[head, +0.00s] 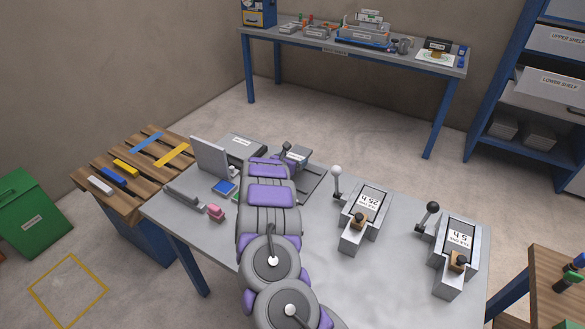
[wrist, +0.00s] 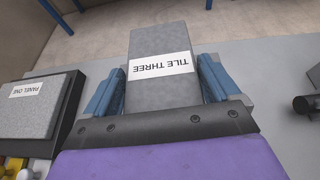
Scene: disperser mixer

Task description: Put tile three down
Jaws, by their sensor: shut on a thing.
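Tile three (wrist: 160,40) is a grey block with a white label reading TILE THREE, upside down in the wrist view. My gripper (wrist: 160,86) is shut on it, with one blue finger on each side. The far end of the tile points away from the gripper, towards the table's back edge. In the wrist view the grey table (wrist: 262,88) shows beside the gripper; I cannot tell whether the tile touches it. In the head view my arm covers much of the table's middle, and I cannot make out the tile clearly.
A grey slab labelled PANEL ONE (wrist: 28,105) lies left of my gripper. Two lever devices (head: 366,215) (head: 455,250) stand right on the table. A pink object (head: 216,212) and blue block (head: 224,187) lie left. A wooden rack (head: 130,168) stands left.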

